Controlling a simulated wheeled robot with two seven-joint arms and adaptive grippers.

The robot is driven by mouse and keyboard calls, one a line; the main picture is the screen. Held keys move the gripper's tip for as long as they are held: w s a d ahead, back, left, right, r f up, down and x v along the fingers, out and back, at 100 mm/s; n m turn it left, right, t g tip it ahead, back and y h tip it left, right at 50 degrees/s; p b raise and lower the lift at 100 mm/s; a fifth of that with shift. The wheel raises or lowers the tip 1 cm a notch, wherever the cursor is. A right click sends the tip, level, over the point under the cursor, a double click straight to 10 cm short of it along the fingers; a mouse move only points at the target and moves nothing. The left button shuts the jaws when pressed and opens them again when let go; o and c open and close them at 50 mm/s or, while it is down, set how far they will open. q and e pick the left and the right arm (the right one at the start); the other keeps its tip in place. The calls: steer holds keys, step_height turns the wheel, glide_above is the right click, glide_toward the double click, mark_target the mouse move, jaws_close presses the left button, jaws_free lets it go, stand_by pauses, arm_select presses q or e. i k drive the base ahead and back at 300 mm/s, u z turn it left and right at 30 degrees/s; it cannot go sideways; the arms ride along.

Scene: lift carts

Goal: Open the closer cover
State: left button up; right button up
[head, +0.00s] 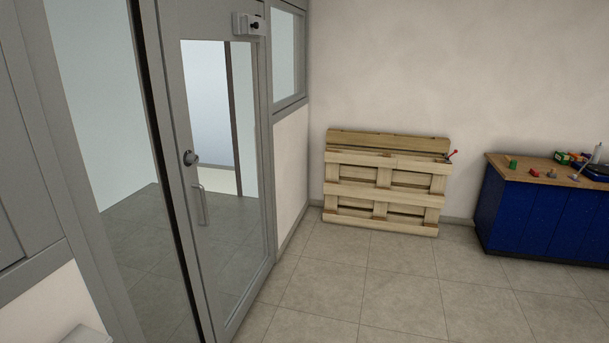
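A small light grey box with a dark round part, which looks like the closer cover (248,24), sits at the top of the grey-framed glass door (182,118). It is near the top edge of the head view. It is too small to tell whether the cover is open or shut. Neither of my grippers shows in the head view.
A wooden pallet structure (382,190) stands against the back wall, with a red-tipped tool on it. A blue workbench (540,218) with a wooden top and several small items is at the right. The tiled floor (385,290) in front is clear.

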mark_target(258, 27)
steer(key=z, duration=0.1)
steer(key=i, duration=2.05)
steer(key=u, duration=0.4)
steer(key=i, duration=2.25)
steer(key=u, duration=0.4)
